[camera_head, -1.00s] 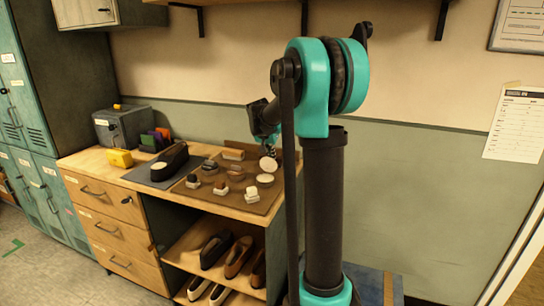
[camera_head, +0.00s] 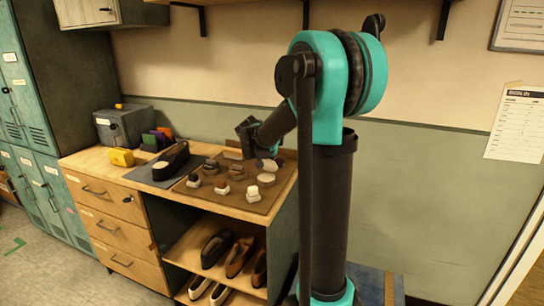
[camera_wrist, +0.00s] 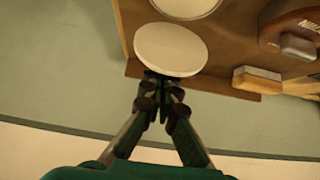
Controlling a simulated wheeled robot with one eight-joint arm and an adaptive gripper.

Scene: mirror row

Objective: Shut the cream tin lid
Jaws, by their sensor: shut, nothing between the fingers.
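The open cream tin shows in the head view (camera_head: 266,178) as a pale round disc near the right side of the brown mat. In the wrist view the tin's pale face (camera_wrist: 186,5) is cut by the top edge. Its lid, a pale disc (camera_wrist: 171,48), stands beside the tin, on the side nearer my gripper. My gripper (camera_wrist: 161,76) is shut and empty, its tips at the lid's outer edge; contact cannot be told. In the head view my gripper is largely hidden behind my own arm, and the lid there is hard to make out.
Several small tins and brushes stand on the brown mat (camera_head: 215,204). A wood-backed brush (camera_wrist: 258,82) and a dark round tin (camera_wrist: 290,25) lie right of the lid in the wrist view. A dark shoe (camera_head: 172,161) sits at the bench's left. The wall is close behind.

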